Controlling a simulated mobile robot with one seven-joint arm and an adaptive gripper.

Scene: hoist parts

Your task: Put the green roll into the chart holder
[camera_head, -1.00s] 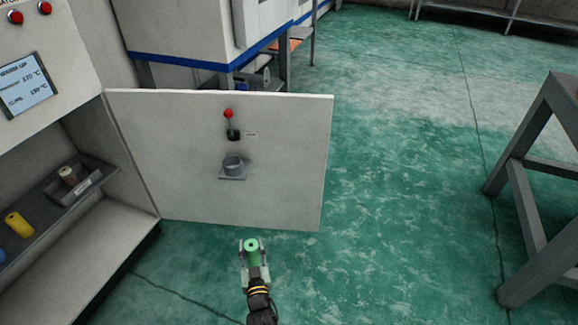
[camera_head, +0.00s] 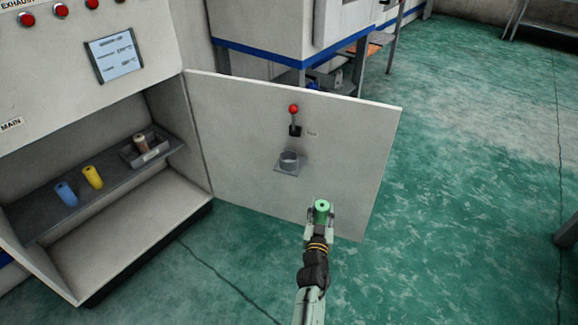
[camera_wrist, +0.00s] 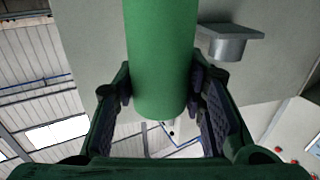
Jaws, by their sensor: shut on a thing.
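The green roll (camera_head: 322,206) is upright between the fingers of my gripper (camera_head: 321,215), which is shut on it. In the wrist view the roll (camera_wrist: 160,60) fills the space between the two finger pads. The chart holder is probably the grey cup-like holder (camera_head: 289,158) on the inner face of the open cabinet door. It also shows in the wrist view (camera_wrist: 228,45), right of the roll and apart from it. In the head view my gripper is lower and to the right of the holder.
The open door (camera_head: 235,130) has a red-knobbed lever (camera_head: 294,115) above the holder. A yellow roll (camera_head: 92,177), a blue roll (camera_head: 66,194) and a small tray (camera_head: 146,152) with a brown-and-white roll are on the cabinet shelf. Green floor lies open to the right.

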